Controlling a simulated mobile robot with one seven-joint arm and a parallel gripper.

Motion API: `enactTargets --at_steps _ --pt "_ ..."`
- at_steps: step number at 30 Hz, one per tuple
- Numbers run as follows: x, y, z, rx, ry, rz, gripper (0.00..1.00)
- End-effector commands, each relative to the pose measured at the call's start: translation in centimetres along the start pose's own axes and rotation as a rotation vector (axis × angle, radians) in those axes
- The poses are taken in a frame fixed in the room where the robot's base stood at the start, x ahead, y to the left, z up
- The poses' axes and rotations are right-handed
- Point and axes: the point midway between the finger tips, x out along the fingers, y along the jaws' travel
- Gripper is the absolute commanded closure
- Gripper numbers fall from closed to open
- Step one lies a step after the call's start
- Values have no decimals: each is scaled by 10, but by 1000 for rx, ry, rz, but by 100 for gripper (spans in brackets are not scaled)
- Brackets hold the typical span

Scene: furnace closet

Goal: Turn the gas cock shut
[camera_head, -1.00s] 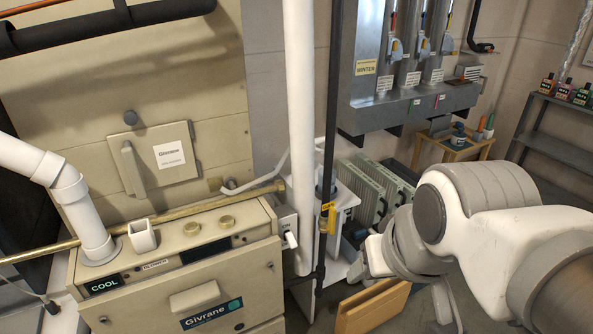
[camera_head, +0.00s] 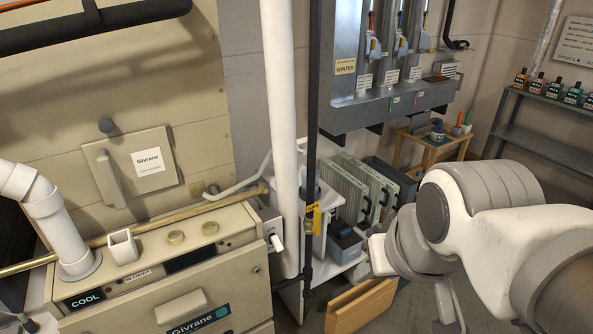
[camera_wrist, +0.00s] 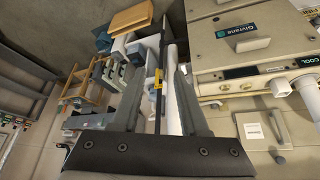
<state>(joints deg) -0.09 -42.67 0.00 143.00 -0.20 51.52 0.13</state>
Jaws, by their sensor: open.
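A yellow piece (camera_head: 313,219), which looks like the gas cock's handle or tag, is on the thin black vertical pipe (camera_head: 314,120). It lies roughly along the pipe; its exact turn is too small to tell. In the wrist view the yellow piece (camera_wrist: 157,84) shows between my two fingers, some distance beyond them. My gripper (camera_wrist: 160,72) is open and empty. In the head view my white arm reaches in from the right, and my gripper end (camera_head: 380,256) is right of and below the cock, partly hidden by my wrist.
A thick white pipe (camera_head: 279,130) stands just left of the black pipe. The beige furnace (camera_head: 160,280) is at left. A white shelf stand (camera_head: 340,250), grey-green panels (camera_head: 352,187) and a wooden box (camera_head: 364,305) crowd behind and below. A grey rack (camera_head: 545,145) is at right.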

Motion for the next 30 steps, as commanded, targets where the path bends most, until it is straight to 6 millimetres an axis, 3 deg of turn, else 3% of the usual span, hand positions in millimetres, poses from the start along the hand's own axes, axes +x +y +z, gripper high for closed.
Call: enactTargets --at_steps 1,6,7,17,24,30 --pt "4 0 -2 -4 -2 3 67" --pt "30 3 -27 -39 -15 41 98" --pt "36 3 -34 -49 -16 50 100" --pt "125 -7 -115 -166 -17 152 100" --pt "211 -33 -165 -264 1 212 100" --pt "288 -64 -196 -349 25 248 100"
